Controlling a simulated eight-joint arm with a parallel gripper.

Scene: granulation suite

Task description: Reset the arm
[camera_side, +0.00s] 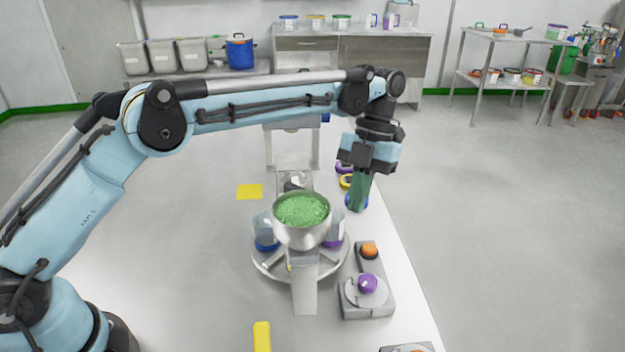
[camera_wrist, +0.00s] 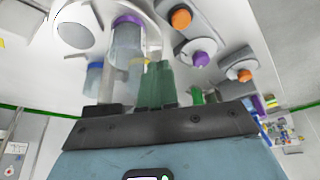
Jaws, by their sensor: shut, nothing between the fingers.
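My gripper (camera_side: 358,190) points down over the right side of the white table (camera_side: 185,240), with its green fingers together and empty. It is behind and to the right of a metal bowl (camera_side: 303,236) filled with green granules. In the wrist view the green fingers (camera_wrist: 158,72) also show side by side. A blue item (camera_side: 363,203) shows around the fingertips in the side view; whether they touch it I cannot tell. My arm is stretched across the table from the left, raised above it.
Jars with blue (camera_side: 267,247) and purple (camera_side: 334,243) ends stand around the bowl on a round carousel (camera_side: 262,266). A grey unit with an orange knob (camera_side: 369,250) and purple knob (camera_side: 368,284) is at front right. Yellow pads (camera_side: 249,191) lie on the table. The left table area is clear.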

